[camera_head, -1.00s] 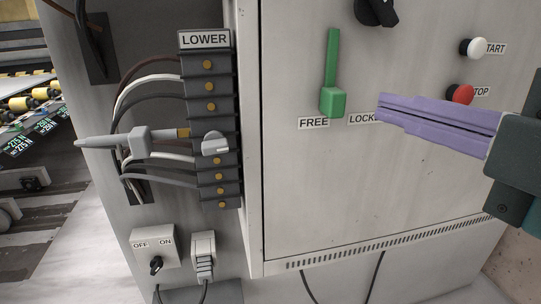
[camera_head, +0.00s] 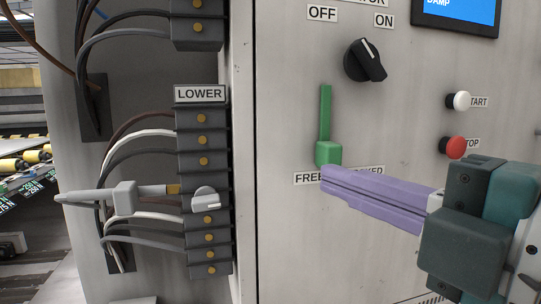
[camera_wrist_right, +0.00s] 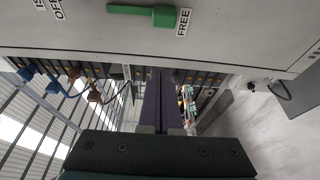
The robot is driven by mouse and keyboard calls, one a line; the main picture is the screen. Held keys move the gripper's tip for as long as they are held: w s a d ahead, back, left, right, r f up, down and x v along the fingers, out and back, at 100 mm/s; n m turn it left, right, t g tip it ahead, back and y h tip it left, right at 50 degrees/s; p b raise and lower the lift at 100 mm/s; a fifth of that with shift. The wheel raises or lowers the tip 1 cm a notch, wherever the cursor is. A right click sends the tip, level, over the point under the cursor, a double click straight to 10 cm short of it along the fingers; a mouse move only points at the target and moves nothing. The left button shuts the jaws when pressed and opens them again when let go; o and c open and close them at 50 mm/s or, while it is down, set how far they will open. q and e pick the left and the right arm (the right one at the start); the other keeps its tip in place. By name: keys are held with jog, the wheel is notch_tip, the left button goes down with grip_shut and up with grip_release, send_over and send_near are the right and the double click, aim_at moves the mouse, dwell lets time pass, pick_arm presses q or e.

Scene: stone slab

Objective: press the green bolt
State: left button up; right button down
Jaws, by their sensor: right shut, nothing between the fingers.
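The green bolt (camera_head: 326,118) is an upright green bar with a square block (camera_head: 328,153) at its lower end, on the grey cabinet door. The block is just above the FREE label. My right gripper (camera_head: 324,180) has purple fingers, shut and empty, with the tips just below the block in the head view. Whether they touch the door or block I cannot tell. In the right wrist view the bolt (camera_wrist_right: 145,11) lies at the top, and the shut fingertips (camera_wrist_right: 160,76) appear apart from it. My left gripper is not in view.
A black rotary knob (camera_head: 366,61) is above the bolt. A white START button (camera_head: 459,101) and red STOP button (camera_head: 454,147) are to its right. Left of the door are a terminal strip (camera_head: 203,140), cables and a grey lever-like part (camera_head: 120,196). The second label is partly covered by my fingers.

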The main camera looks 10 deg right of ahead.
aim_at(360, 160)
jog(key=x, duration=0.3)
jog(key=p+x, duration=0.1)
jog(key=x, duration=0.3)
jog(key=shift+r, duration=0.2)
jog(key=d, duration=0.2)
jog(key=shift+w+d+f+p, duration=0.2)
jog(key=shift+w+d+p, duration=0.2)
jog(key=shift+d, duration=0.5)
jog(key=d, duration=0.4)
jog(key=shift+w+d, duration=0.1)
jog(key=shift+d, duration=0.15)
